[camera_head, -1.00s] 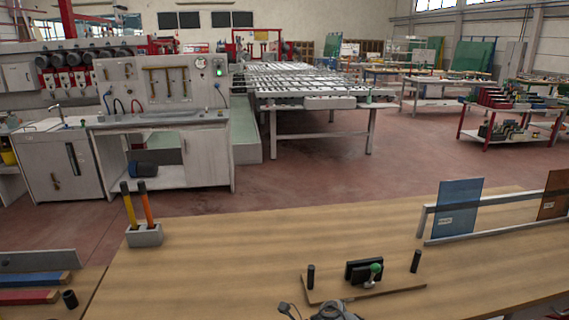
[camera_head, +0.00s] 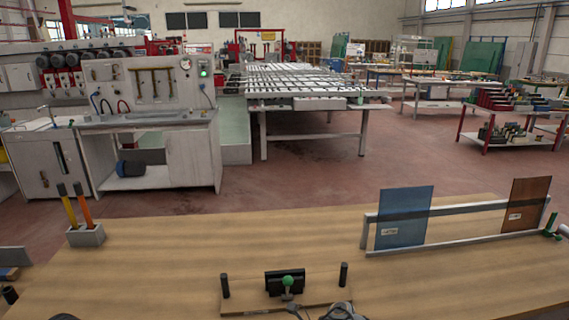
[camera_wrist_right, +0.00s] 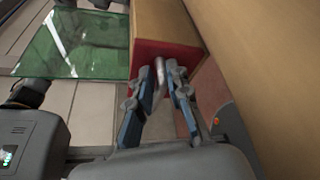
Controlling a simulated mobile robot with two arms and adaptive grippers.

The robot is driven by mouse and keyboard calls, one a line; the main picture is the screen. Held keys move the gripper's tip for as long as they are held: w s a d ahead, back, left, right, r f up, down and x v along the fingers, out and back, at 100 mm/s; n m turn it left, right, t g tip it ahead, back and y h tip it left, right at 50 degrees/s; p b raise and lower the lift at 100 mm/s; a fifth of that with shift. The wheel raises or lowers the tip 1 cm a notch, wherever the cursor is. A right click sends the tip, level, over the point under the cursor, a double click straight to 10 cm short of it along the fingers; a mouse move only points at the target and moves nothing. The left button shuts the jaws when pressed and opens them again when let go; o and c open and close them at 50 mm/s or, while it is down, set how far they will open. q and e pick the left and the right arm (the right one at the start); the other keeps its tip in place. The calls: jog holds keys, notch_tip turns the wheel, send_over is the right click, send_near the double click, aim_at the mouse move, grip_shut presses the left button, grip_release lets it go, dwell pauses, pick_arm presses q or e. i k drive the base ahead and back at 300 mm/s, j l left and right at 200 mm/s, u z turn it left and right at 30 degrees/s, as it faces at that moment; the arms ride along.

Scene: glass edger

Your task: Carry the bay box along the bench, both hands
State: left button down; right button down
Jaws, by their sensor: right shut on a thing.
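In the right wrist view a tan box with a red end face (camera_wrist_right: 168,55), which looks like the bay box, is at upper middle. My right gripper (camera_wrist_right: 166,74) has its blue-grey fingers at the lower edge of the red face, shut on the box; the exact contact is hard to see. In the head view the box cannot be made out, and only small grey parts show at the bottom edge of the bench (camera_head: 170,245). My left gripper cannot be made out.
On the bench a holder (camera_head: 86,236) carries two tools. A rail rack holds a blue panel (camera_head: 404,215) and a brown panel (camera_head: 526,203). A board with a green knob (camera_head: 287,281) is at front centre. A green glass sheet (camera_wrist_right: 75,45) is beside the box.

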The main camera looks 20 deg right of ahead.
aim_at(511, 276)
jog(key=k+l, duration=0.1)
jog(key=l, duration=1.35)
jog(key=k+l, duration=0.15)
jog(key=l, duration=1.25)
jog(key=k+l, duration=0.1)
jog(key=l, duration=0.35)
jog(key=k+l, duration=0.1)
jog(key=l, duration=0.35)
jog(key=k+l, duration=0.1)
jog(key=l, duration=0.35)
jog(key=k+l, duration=0.1)
jog(key=l, duration=0.35)
jog(key=k+l, duration=0.1)
jog(key=l, duration=0.4)
jog(key=i, duration=0.95)
